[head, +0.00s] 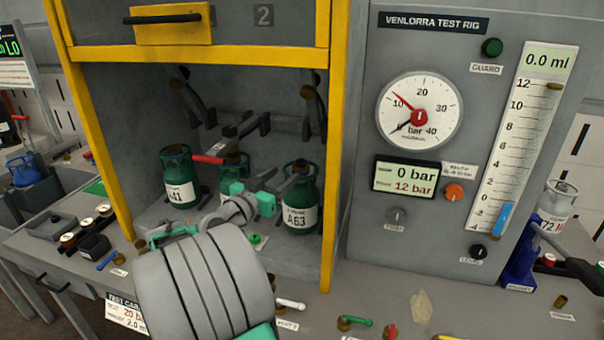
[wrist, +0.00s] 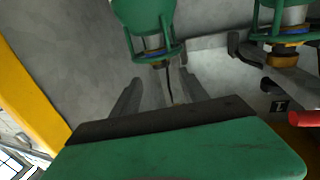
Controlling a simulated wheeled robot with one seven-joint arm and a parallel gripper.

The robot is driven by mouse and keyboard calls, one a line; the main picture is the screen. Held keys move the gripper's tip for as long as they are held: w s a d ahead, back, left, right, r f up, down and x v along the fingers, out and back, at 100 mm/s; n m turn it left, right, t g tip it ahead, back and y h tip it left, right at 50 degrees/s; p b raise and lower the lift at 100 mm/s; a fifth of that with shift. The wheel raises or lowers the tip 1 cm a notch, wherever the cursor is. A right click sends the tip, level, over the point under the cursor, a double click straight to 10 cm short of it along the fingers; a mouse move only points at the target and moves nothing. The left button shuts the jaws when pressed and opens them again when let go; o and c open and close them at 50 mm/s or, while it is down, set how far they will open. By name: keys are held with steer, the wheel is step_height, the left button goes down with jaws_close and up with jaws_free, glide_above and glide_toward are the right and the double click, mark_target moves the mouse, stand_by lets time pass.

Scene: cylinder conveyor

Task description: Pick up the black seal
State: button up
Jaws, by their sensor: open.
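I cannot pick out the black seal for certain in either view. In the wrist view, my gripper (wrist: 157,95) is open, its two grey fingers apart with no object clearly held between them. A thin dark strip shows between the fingers, too small to identify. Just beyond them is a green cylinder collar (wrist: 145,12) with a brass valve (wrist: 154,55) and a blue ring. In the head view, my gripper (head: 272,180) is inside the yellow-framed bay, beside the top of the green cylinder marked A63 (head: 300,217). My arm hides part of the bay floor.
Two more green cylinders stand in the bay, one marked 41 (head: 181,193) and one behind my gripper (head: 234,165). A red lever (head: 208,159) sticks out between them. The yellow frame post (head: 338,130) bounds the bay. The test panel (head: 480,60) stands right. Small parts (head: 87,225) lie left.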

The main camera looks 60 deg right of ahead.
mark_target(297, 168)
steer(key=d, duration=0.2)
steer(key=d+p, duration=0.1)
steer(key=d, duration=0.1)
steer(key=s+d+p, duration=0.1)
steer(key=d, duration=0.1)
steer(key=shift+d+r, duration=0.3)
steer(key=shift+d, duration=0.05)
steer(key=shift+d+f, duration=0.1)
steer(key=shift+d, duration=0.3)
steer(key=shift+w, duration=0.1)
steer(key=shift+c, duration=0.5)
steer(key=shift+a, duration=0.1)
jaws_close()
